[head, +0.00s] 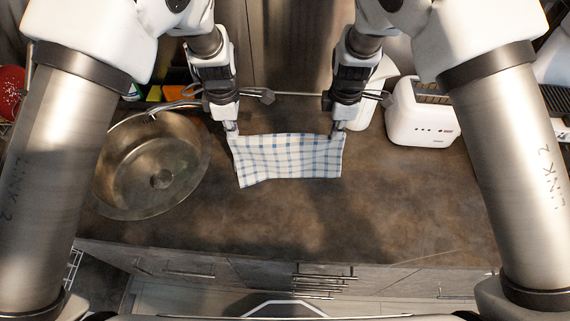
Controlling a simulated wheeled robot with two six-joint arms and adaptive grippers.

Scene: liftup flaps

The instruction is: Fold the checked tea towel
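The checked tea towel (288,158), white with blue lines, lies on the brown worktop in the middle of the head view. It shows as a wide, short rectangle, with its lower left corner reaching nearest to me. My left gripper (231,128) is at the towel's far left corner, its narrow fingertips together on the cloth. My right gripper (338,130) is at the far right corner in the same way. The fingertips are small in the view and partly hide those corners. Whether the cloth is in one layer or more cannot be told.
A round metal sink (150,192) with a tap is left of the towel. A white toaster (421,112) stands to the right at the back, beside a white rounded object (375,92) partly behind my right gripper. The worktop (330,222) in front of the towel is clear, down to the drawer fronts.

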